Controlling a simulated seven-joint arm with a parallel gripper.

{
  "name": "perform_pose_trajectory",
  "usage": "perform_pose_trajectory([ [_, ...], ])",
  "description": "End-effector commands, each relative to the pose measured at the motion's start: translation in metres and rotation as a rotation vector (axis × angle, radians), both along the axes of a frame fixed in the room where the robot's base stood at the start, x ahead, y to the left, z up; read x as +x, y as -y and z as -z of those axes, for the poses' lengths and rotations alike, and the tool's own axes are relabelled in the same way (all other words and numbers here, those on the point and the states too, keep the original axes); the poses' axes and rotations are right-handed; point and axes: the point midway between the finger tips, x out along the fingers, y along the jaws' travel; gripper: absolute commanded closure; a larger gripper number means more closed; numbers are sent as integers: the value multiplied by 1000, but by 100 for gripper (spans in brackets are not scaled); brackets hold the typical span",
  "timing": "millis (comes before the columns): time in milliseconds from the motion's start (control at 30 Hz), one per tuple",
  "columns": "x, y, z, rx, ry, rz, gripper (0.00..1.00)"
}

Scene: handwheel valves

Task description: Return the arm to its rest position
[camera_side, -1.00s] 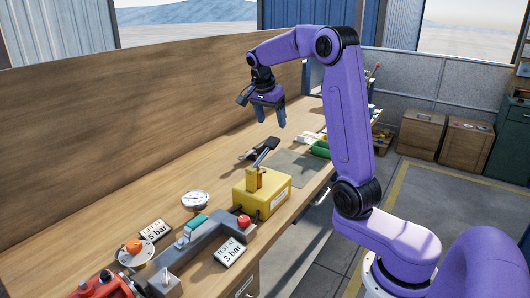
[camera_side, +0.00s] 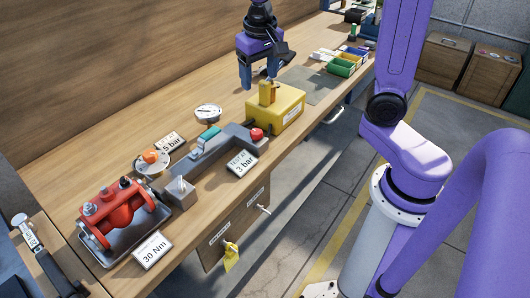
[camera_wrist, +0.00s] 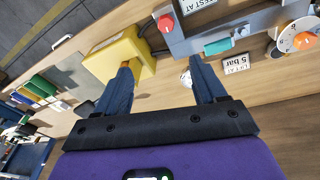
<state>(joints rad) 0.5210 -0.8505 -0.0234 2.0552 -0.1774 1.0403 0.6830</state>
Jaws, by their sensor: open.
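My gripper (camera_side: 259,82) hangs fingers down above the bench, just behind and left of the yellow box (camera_side: 288,114) in the side view. Its two blue fingers are apart, with nothing between them. In the wrist view my gripper (camera_wrist: 160,64) also shows open and empty, with the yellow box (camera_wrist: 112,56) beyond the left finger. A brass-coloured valve block (camera_side: 267,93) stands on the box; its dark handle is partly lost against my gripper. The upper part of my arm is cut off by the top of the side view.
The wooden bench (camera_side: 120,170) carries a pressure gauge (camera_side: 208,111), a grey manifold with a red knob (camera_side: 256,134), an orange-knobbed dial (camera_side: 151,157) and a red valve (camera_side: 118,207) in a tray. Coloured bins (camera_side: 343,66) stand farther back. A wooden wall (camera_side: 110,70) runs behind.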

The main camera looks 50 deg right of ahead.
Motion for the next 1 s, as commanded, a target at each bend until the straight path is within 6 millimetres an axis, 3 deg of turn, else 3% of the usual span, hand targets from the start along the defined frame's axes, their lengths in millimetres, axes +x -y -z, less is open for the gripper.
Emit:
perform_pose_trajectory([
  [200,-55,-36,11,14,-43,-355,30],
  [433,-118,-57,24,24,-85,-718,30],
  [800,-212,-59,44,32,-141,-1239,30],
  [1000,-232,-56,49,33,-153,-1356,30],
])
